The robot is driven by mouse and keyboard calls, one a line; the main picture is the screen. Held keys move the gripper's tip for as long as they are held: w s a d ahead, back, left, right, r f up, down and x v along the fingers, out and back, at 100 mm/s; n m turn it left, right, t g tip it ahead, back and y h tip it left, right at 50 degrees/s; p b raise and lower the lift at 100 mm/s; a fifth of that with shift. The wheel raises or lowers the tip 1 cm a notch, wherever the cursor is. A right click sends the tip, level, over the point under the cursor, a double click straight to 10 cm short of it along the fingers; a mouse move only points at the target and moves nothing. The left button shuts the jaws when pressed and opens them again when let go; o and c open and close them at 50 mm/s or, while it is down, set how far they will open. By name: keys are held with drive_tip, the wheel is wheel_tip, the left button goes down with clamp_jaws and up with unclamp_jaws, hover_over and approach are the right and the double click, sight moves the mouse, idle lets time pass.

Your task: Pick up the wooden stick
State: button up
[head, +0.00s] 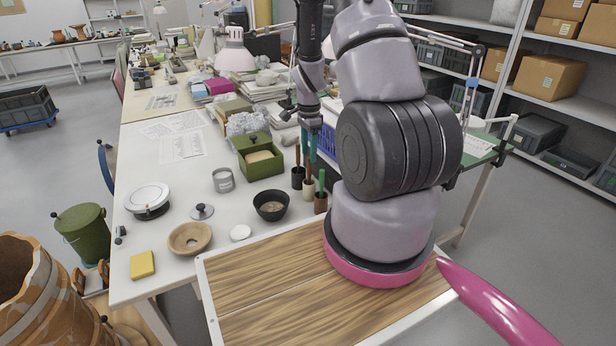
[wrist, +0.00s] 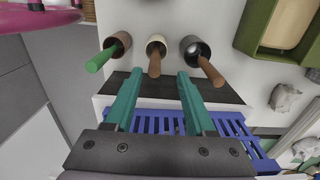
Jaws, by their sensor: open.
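Three small cups stand in a row, each with a stick leaning out. A brown wooden-looking stick (wrist: 154,63) is in the cream cup (wrist: 157,40), and a second brown stick (wrist: 211,71) is in the dark cup (wrist: 190,44). A green stick (wrist: 100,60) is in the brown cup (wrist: 121,40). My gripper (wrist: 160,76) is open and empty, its teal fingers pointing at the cream cup, with that cup's stick in line with the gap. In the head view my gripper (head: 309,143) is above the cups, near the brown stick (head: 297,156) in the dark cup.
A dark bowl (head: 271,205) and a green box (head: 257,158) stand left of the cups. A blue rack (wrist: 236,130) lies near my gripper in the wrist view. A tin (head: 223,180), a wooden bowl (head: 189,239) and a white disc (head: 240,232) are on the white table.

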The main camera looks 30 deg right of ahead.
sight(309, 176)
drive_tip(key=f, duration=0.6)
drive_tip(key=shift+s+a+f, duration=0.1)
drive_tip(key=shift+s+f, duration=0.15)
drive_tip(key=shift+s, duration=0.15)
drive_tip(key=shift+c, duration=0.3)
clamp_jaws()
